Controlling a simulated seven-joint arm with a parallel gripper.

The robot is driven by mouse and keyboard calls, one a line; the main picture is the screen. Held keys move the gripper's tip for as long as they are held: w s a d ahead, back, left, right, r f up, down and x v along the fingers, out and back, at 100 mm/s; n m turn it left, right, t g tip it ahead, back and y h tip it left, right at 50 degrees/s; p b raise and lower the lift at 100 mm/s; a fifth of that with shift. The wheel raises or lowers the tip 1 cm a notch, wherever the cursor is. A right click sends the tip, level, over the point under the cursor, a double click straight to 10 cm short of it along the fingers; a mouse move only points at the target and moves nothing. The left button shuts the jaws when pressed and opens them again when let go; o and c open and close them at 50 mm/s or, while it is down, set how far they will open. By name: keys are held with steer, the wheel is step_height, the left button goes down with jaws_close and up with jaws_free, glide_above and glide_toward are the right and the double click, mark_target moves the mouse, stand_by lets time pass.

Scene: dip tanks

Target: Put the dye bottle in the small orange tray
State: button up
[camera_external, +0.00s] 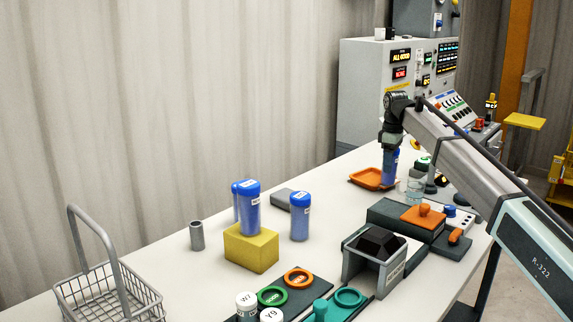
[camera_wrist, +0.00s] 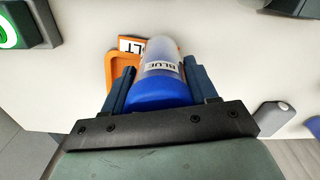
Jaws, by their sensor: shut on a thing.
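A blue dye bottle (camera_external: 390,172) is held upright in my gripper (camera_external: 391,151), at the right end of the small orange tray (camera_external: 362,180). In the wrist view my gripper (camera_wrist: 159,66) is shut on the bottle (camera_wrist: 162,92), with one finger on each side. Its blue cap faces the camera, and its label reads "BLUE". The orange tray (camera_wrist: 112,62) shows behind and to the left of the bottle, partly hidden by it and the fingers. I cannot tell whether the bottle's base touches the tray.
A yellow block (camera_external: 251,249) bears a blue bottle (camera_external: 249,212); another blue bottle (camera_external: 299,217) stands to its right. A glass beaker (camera_external: 414,188) stands right of the held bottle. A wire basket (camera_external: 110,290) is at the front left. The table's back middle is clear.

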step_height(320, 180, up, 9)
steer(key=shift+w+f, duration=0.1)
steer(key=shift+w, duration=0.05)
steer(key=shift+w+a+r, duration=0.15)
steer(key=shift+w+r, duration=0.05)
steer(key=shift+w, duration=0.1)
steer(key=w+a+f, duration=0.2)
steer(key=w, duration=0.4)
steer(key=shift+s+f, duration=0.15)
steer(key=shift+f, duration=4.5)
steer(key=shift+f, duration=0.1)
steer(key=o, duration=1.3)
steer(key=shift+o, duration=0.2)
